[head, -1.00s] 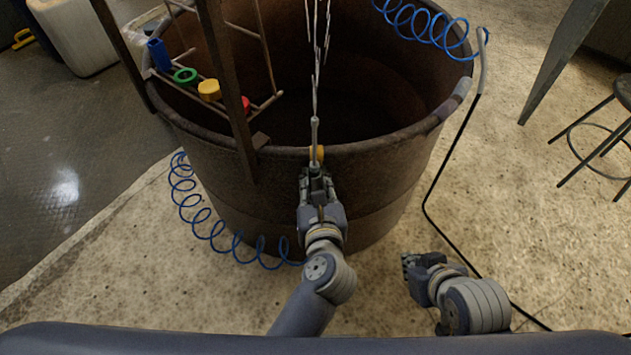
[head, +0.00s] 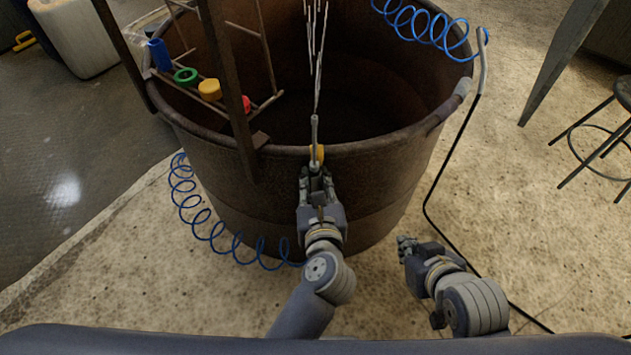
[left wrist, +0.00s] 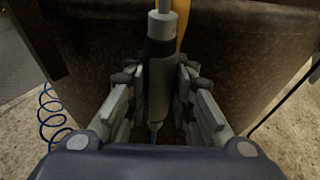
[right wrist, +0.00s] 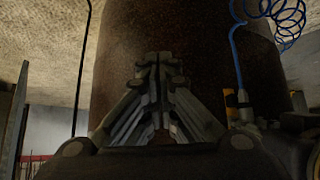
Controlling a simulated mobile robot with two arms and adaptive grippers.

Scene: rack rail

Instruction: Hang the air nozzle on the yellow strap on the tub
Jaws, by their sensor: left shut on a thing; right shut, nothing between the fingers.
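The air nozzle (head: 315,135) is a thin grey wand standing upright at the tub's near rim, with spray streaks rising from its tip. My left gripper (head: 316,175) is shut on its body; the left wrist view shows the nozzle's dark and grey body (left wrist: 160,75) between the fingers. The yellow strap (head: 318,153) is on the near rim, right behind the nozzle, and partly hidden; it also shows in the left wrist view (left wrist: 182,25). I cannot tell if nozzle and strap touch. The brown tub (head: 380,165) stands in front of me. My right gripper (head: 406,246) is shut and empty, low right of the tub.
A blue coiled hose (head: 205,230) hangs at the tub's left and runs toward my left gripper. Another blue coil (head: 425,25) is at the upper right by a bent pole (head: 440,170). A rack (head: 235,95) with coloured parts leans over the left rim. A stool (head: 600,135) stands right.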

